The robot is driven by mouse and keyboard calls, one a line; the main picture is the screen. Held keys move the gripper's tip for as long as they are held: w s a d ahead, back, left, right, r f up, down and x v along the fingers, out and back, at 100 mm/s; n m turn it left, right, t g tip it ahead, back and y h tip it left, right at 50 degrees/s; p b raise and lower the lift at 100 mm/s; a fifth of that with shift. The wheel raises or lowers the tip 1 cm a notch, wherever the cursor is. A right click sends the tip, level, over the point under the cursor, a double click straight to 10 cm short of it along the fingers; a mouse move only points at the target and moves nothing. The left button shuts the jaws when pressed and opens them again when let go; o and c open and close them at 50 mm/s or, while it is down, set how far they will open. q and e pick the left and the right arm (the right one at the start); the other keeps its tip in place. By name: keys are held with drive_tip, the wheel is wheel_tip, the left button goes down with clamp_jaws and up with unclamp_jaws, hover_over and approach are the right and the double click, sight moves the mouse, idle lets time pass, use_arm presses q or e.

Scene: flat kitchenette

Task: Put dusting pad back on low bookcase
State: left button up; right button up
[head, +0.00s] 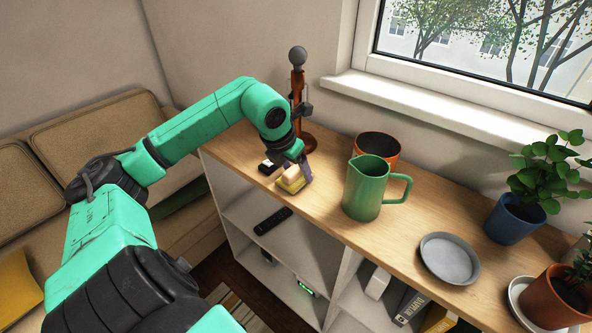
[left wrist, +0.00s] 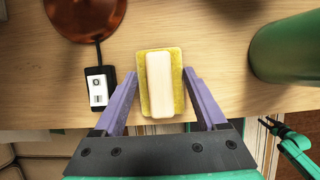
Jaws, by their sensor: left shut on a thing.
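The dusting pad (head: 291,181) is a yellow pad with a cream handle block on top. It is at the left end of the low bookcase's wooden top (head: 405,262), close to the front edge. My left gripper (head: 299,170) is shut on it. In the left wrist view the pad (left wrist: 174,82) sits at the tips of the purple fingers (left wrist: 161,88), over the wood. I cannot tell whether its underside touches the top. Part of my right arm shows small at the right edge of the left wrist view; its finger opening is unclear.
A small black-and-white box (left wrist: 97,88) lies left of the pad. A brown stand (head: 300,110) is behind it. A green jug (head: 364,190) and an orange pot (head: 378,146) stand to the right. A grey dish (head: 449,258) and potted plants (head: 513,218) are farther right.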

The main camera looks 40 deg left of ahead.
sight(295, 167)
use_arm(q)
drive_tip(key=shift+f, duration=0.15)
drive_tip(key=o, duration=1.2)
drive_tip(key=shift+o, duration=0.2)
drive_tip(key=shift+r, duration=0.3)
drive_tip(key=b+v, duration=0.2)
drive_tip(key=v, duration=0.3)
drive_tip(key=shift+s+r, duration=0.1)
drive_tip(key=shift+r, duration=0.1)
drive_tip(key=v, duration=0.6)
drive_tip(key=shift+r, duration=0.2)
drive_tip(key=shift+s, duration=0.1)
